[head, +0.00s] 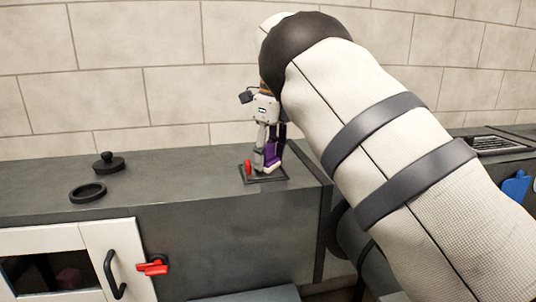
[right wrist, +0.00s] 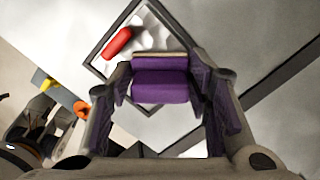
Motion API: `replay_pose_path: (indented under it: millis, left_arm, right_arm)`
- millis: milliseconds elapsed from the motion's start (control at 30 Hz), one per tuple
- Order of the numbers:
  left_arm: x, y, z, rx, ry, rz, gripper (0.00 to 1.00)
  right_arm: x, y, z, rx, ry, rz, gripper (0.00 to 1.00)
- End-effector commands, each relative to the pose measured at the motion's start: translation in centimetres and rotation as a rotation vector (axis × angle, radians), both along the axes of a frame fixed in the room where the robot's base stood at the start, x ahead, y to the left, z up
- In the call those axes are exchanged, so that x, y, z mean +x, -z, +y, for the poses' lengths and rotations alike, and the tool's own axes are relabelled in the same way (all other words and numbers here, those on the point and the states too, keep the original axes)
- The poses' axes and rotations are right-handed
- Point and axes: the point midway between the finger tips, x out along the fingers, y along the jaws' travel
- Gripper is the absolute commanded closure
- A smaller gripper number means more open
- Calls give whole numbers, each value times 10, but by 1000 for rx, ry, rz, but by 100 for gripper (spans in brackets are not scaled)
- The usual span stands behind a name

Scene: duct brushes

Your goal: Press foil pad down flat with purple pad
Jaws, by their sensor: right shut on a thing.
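The purple pad (head: 272,155) is a small block between the fingers of my right gripper (head: 268,148), low over the dark counter. In the right wrist view the purple pad (right wrist: 160,88), with a pale strip along its far edge, sits between the fingers of my right gripper (right wrist: 166,80). The foil pad (right wrist: 148,36) is a crinkled silvery sheet inside a dark square frame (head: 280,179), partly hidden behind the purple pad. I cannot tell whether the purple pad touches the foil.
A red piece (head: 248,167) is at the frame's left side. A black knobbed lid (head: 109,163) and a dark ring (head: 88,192) lie on the left of the counter (head: 190,170). A white door with a black handle (head: 112,274) and red latch (head: 152,265) is below.

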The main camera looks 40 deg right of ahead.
Motion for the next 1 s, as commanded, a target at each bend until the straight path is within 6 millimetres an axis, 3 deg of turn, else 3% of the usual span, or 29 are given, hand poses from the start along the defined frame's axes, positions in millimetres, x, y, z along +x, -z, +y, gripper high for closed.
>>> replay_pose_path:
  millis: [233,800,1000]
  left_arm:
    - [-1,1,0,0,0,3,60]
    - [-8,8,0,0,0,28,60]
    - [-9,9,0,0,0,32,60]
  right_arm:
    - [0,0,0,3,0,4,77]
    - [1,-58,0,1,0,3,77]
    - [0,-69,0,1,1,3,77]
